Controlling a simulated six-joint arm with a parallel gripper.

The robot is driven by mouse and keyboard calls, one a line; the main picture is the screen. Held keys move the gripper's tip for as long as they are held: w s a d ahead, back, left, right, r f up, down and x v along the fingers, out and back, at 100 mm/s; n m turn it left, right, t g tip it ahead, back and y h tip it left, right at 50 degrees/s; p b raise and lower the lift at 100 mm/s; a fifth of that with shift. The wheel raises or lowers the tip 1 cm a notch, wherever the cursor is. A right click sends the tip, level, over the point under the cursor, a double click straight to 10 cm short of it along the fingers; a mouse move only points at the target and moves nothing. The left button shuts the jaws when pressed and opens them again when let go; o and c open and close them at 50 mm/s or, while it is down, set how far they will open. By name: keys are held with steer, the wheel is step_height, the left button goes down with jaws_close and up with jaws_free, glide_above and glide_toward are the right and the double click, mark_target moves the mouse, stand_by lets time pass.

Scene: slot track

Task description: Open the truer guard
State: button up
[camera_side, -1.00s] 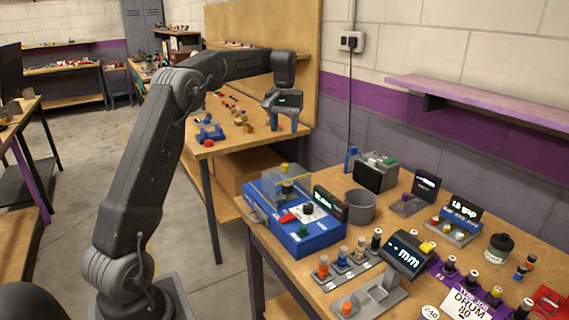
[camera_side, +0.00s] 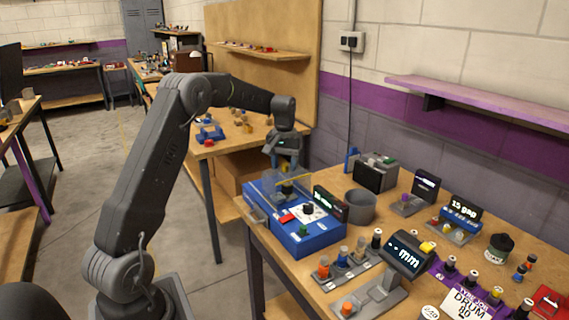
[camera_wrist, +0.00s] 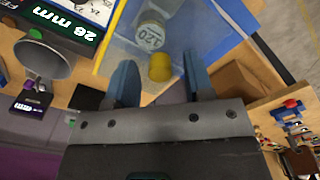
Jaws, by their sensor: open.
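The truer (camera_side: 322,238) is a blue box machine near the left corner of the bench. Its clear guard (camera_side: 268,189) stands over the back left part and looks lowered. In the wrist view a yellow knob (camera_wrist: 160,68) shows between my blue fingertips, with a pale wheel marked 120 (camera_wrist: 150,33) beyond it under the clear guard. My gripper (camera_side: 282,160) is just above the guard, pointing down, with its fingers (camera_wrist: 160,82) apart on either side of the knob. I cannot tell whether they touch it. In the side view my gripper hides the knob.
A dark display (camera_side: 330,204) and a grey cup (camera_side: 360,206) stand right of the guard. A red lever (camera_side: 287,218) and a dial (camera_side: 308,209) sit on the truer's top. Several small parts and gauges fill the bench's right side. A wall and board stand behind.

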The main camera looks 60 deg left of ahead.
steer(key=shift+c, duration=0.5)
jaws_close()
steer(key=a, duration=0.9)
steer(key=shift+a, duration=0.4)
steer(key=shift+o, duration=0.5)
jaws_free()
